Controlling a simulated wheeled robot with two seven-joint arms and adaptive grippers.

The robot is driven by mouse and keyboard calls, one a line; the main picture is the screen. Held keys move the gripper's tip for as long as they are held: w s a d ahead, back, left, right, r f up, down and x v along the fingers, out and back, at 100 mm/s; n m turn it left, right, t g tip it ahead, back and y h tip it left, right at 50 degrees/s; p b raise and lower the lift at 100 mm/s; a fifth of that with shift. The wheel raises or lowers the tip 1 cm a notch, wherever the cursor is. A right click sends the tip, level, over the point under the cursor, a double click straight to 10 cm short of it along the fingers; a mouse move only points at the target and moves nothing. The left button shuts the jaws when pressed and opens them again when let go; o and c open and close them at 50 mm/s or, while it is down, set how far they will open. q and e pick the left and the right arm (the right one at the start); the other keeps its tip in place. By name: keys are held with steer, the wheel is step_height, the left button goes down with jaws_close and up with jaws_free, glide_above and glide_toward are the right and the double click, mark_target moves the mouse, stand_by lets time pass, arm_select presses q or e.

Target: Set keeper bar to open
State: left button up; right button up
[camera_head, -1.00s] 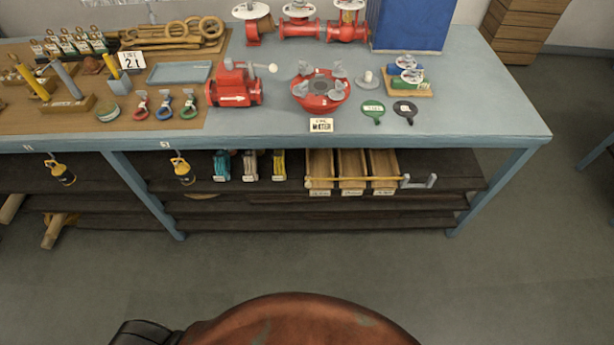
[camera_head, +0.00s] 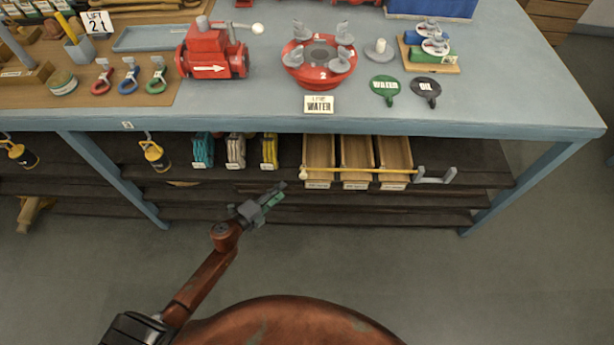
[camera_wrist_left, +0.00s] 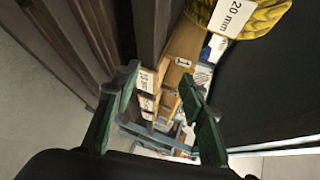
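The keeper bar (camera_head: 360,171) is a thin yellow bar lying level across the fronts of three wooden bins (camera_head: 319,152) on the shelf below the bench top. A pale knob is at its left end, and its right end is at a grey bracket (camera_head: 435,176). My left gripper (camera_head: 277,193) is in front of the shelf, below and left of the bar's left end, apart from it. In the left wrist view its two green-padded fingers (camera_wrist_left: 160,78) are apart with nothing held between them. The bar is hard to make out there. My right gripper is not in view.
Folded teal, white and yellow bundles (camera_head: 236,151) hang left of the bins; a yellow one with a "20 mm" tag (camera_wrist_left: 229,17) is close in the wrist view. The blue bench edge (camera_head: 400,126) overhangs the shelf. Open floor lies in front.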

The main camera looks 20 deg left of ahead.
mark_target(302, 178)
arm_select(q)
steer(key=w+d+r+m, duration=0.1)
steer(key=w+d, duration=0.1)
steer(key=w+d+r+m+h+b, duration=0.1)
steer(key=w+d, duration=0.1)
steer(key=w+d+r+m+b, duration=0.1)
steer(key=w+d, duration=0.1)
steer(key=w, duration=0.1)
steer(key=shift+d+r+h, duration=0.1)
steer(key=shift+d+h, duration=0.3)
steer(key=shift+w+d, duration=0.2)
steer(key=shift+w, duration=0.2)
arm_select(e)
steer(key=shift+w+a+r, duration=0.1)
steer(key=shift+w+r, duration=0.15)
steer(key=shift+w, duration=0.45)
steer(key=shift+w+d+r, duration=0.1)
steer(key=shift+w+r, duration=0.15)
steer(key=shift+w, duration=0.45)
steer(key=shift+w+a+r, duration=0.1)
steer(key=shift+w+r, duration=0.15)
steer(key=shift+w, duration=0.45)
arm_select(q)
steer(key=shift+c, duration=0.5)
jaws_close()
